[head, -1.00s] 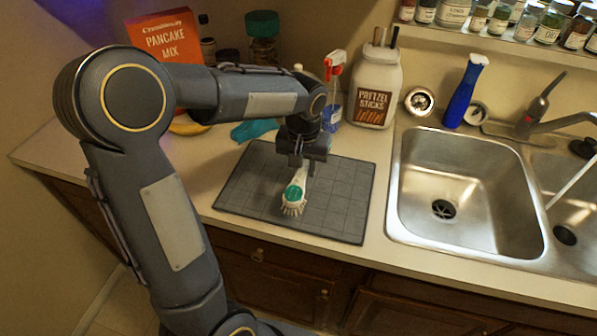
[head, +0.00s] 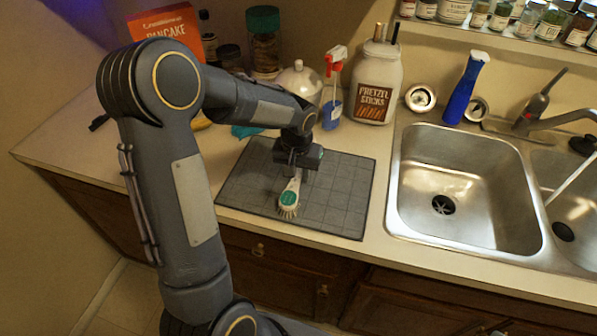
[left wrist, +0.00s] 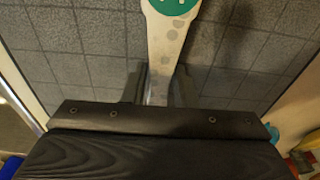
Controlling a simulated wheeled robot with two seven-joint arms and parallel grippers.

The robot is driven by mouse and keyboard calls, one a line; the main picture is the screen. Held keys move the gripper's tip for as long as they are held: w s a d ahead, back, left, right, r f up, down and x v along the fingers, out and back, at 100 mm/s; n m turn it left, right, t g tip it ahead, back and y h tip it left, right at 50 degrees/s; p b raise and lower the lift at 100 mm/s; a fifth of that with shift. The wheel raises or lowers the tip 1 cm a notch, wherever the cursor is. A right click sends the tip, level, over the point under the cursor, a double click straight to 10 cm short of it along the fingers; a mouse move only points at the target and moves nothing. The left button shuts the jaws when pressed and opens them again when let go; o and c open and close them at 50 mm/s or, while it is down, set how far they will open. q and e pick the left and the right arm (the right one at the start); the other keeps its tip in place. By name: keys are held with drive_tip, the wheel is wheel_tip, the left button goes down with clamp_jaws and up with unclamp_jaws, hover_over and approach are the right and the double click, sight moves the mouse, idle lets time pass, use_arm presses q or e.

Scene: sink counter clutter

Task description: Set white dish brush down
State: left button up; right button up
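The white dish brush (head: 289,197), with a green round patch and pale bristles, is over the dark grey gridded mat (head: 342,192). Its bristle end points to the front of the counter. My left gripper (head: 292,172) points down at the handle's back end. In the left wrist view the white handle (left wrist: 168,45) runs between the two fingers (left wrist: 160,90), which close on its sides. The brush looks low, at or just above the mat; I cannot tell whether it touches. My right gripper is not in view.
A steel sink (head: 465,190) is to the right. Behind the mat stand a pretzel jar (head: 375,90), a red-topped spray bottle (head: 333,90) and a blue bottle (head: 464,88). A pancake mix box (head: 165,30) is at the back left. The mat's right half is clear.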

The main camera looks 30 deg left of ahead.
sight(298, 175)
use_arm(q)
drive_tip(key=o, duration=0.4)
drive_tip(key=shift+o, duration=0.2)
wheel_tip(298, 175, up, 11)
drive_tip(key=s, duration=0.1)
drive_tip(key=s+d+t+h, duration=0.2)
drive_tip(key=s+d, duration=0.2)
drive_tip(key=s, duration=0.7)
drive_tip(key=s+d+m+t+h, duration=0.1)
drive_tip(key=s+d+t+h, duration=0.1)
drive_tip(key=s, duration=0.8)
drive_tip(key=shift+s+d+r, duration=0.3)
drive_tip(key=shift+s+d, duration=0.1)
drive_tip(key=shift+d, duration=0.45)
